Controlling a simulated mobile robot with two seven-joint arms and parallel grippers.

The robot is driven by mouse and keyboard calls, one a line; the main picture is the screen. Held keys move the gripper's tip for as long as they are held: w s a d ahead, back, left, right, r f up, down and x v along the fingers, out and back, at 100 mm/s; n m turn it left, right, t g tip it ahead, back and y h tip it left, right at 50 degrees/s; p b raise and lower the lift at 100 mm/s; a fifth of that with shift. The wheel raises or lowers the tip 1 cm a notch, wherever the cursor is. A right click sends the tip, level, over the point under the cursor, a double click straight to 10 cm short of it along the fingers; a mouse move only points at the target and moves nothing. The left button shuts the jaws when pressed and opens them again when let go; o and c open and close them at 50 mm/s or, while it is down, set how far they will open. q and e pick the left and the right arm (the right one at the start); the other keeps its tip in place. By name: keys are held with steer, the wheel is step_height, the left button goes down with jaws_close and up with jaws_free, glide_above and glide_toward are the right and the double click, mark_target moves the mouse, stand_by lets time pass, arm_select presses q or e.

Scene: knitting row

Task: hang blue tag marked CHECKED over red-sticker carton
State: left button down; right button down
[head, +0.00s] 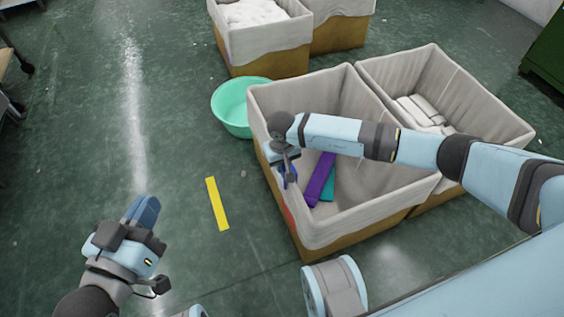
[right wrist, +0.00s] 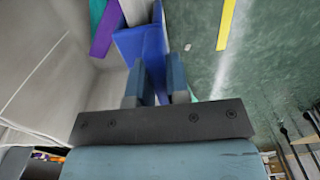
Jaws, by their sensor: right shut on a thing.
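The red-sticker carton is the front grey-lined carton (head: 395,203); part of its red sticker (head: 289,216) shows on its left outer side. My right gripper (head: 287,172) is at this carton's left rim, shut on the blue tag (right wrist: 152,45). In the right wrist view the fingers (right wrist: 160,85) grip the tag's near end. The tag appears to have one flap on each side of the pale rim; whether it rests on the rim I cannot tell. Its lettering is not readable. My left gripper (head: 143,212) is over the floor at lower left, away from the carton; its finger gap is unclear.
A purple piece (head: 319,180) and a teal piece (head: 327,190) lie inside the front carton. A second carton (head: 485,105) with white goods adjoins it at right. More cartons (head: 262,45) and a green basin (head: 232,108) stand behind. A yellow floor strip (head: 217,203) lies left, with clear floor around.

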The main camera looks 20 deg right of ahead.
arm_select(q)
steer(key=shift+r, duration=0.1)
arm_select(e)
steer(key=shift+f, duration=0.15)
steer(key=c, duration=1.2)
jaws_free()
steer(key=shift+o, duration=0.9)
arm_select(q)
steer(key=shift+f, duration=0.5)
arm_select(e)
step_height(320, 180, up, 6)
steer(key=shift+f+p, duration=0.15)
steer(key=shift+p, duration=1.05)
arm_select(q)
steer(key=shift+n+t, duration=0.6)
steer(key=shift+t, duration=0.2)
steer(key=r, duration=0.2)
steer(key=r+p, duration=0.2)
steer(key=r, duration=0.1)
steer(key=shift+s+r, duration=0.3)
steer(key=shift+s, duration=0.05)
arm_select(e)
step_height(320, 180, up, 8)
steer(key=shift+s, duration=0.1)
